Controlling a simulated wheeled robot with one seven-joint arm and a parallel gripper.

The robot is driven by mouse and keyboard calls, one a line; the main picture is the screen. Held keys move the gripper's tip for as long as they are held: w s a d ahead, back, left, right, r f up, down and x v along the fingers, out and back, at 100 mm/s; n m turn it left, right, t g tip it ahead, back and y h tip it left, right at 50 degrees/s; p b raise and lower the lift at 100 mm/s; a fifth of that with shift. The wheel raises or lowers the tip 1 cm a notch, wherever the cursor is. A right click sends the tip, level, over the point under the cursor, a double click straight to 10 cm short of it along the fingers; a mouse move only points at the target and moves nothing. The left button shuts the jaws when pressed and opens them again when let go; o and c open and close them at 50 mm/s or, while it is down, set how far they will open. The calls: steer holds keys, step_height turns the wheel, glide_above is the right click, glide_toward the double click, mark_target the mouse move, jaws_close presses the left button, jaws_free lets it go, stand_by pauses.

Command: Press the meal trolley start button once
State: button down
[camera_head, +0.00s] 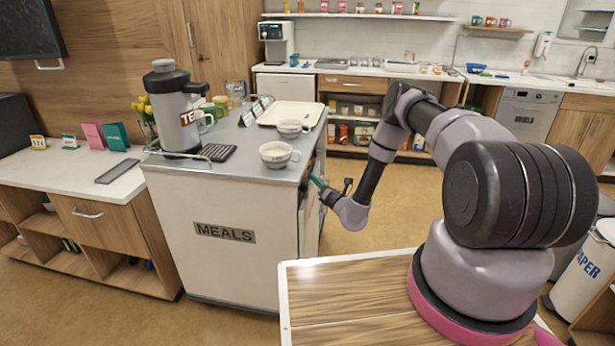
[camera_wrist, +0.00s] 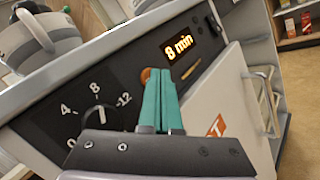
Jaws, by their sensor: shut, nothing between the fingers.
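The meal trolley (camera_head: 222,270) is a white cabinet marked MEALS with a grey top. In the wrist view its dark control panel (camera_wrist: 110,82) holds a dial (camera_wrist: 98,110) numbered 4, 8 and 12, and a lit display (camera_wrist: 179,46) reading "8 min". A small round orange-brown button (camera_wrist: 147,75) sits beside the teal fingertips, partly hidden by them. My gripper (camera_head: 316,181) is at the trolley's right side; it also shows in the wrist view (camera_wrist: 158,72), shut and empty, its tips over the panel. I cannot tell whether they touch the button.
On the trolley stand a flask (camera_head: 176,125), two cups (camera_head: 279,154) (camera_head: 291,128) and a cream tray (camera_head: 292,114). In the wrist view a handle (camera_wrist: 268,90) juts out at the right. A side counter (camera_head: 52,180) adjoins the trolley at left. Open floor lies behind my arm.

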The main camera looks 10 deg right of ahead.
stand_by(0.5)
steer(key=shift+s+d, duration=0.25)
steer(key=shift+d, duration=0.45)
steer(key=shift+d, duration=0.1)
steer(key=shift+s+d, duration=0.25)
steer(key=shift+d, duration=0.5)
steer(key=shift+s+d, duration=0.25)
steer(key=shift+d, duration=0.5)
steer(key=shift+s+d, duration=0.25)
steer(key=shift+d, duration=0.5)
